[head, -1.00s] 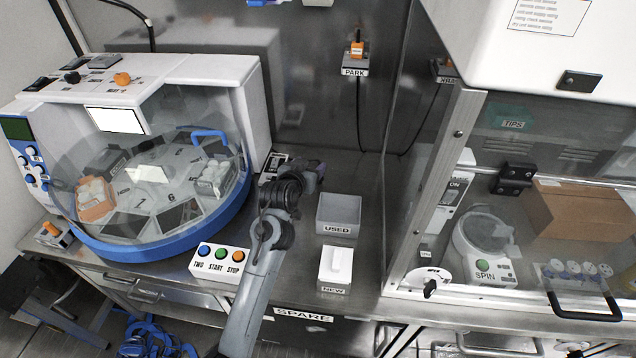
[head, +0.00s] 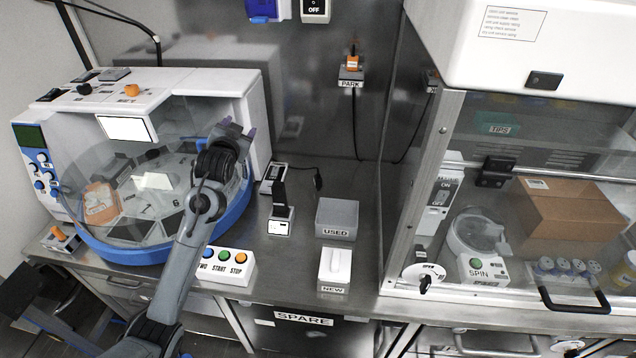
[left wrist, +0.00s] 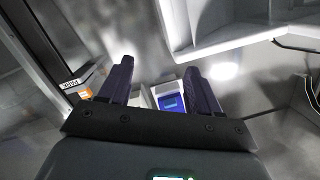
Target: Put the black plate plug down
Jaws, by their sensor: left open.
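A small black plug (head: 319,182) on a thin black cable lies on the steel counter near the back wall, behind and left of the grey USED bin (head: 337,217). I take it to be the plate plug. My left gripper (head: 237,130) is open and empty, raised in front of the round blue-rimmed machine (head: 110,250), well left of the plug and apart from it. In the left wrist view its two dark fingers (left wrist: 160,76) are spread with nothing between them; the plug is not clearly visible there. My right gripper is not in view.
A small device with a black upright part (head: 280,212) stands left of the USED bin. A white NEW box (head: 335,264) and a button box (head: 226,266) stand nearer the front. An orange plug (head: 353,63) sits at PARK on the wall. A glass-fronted cabinet (head: 520,130) bounds the right side.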

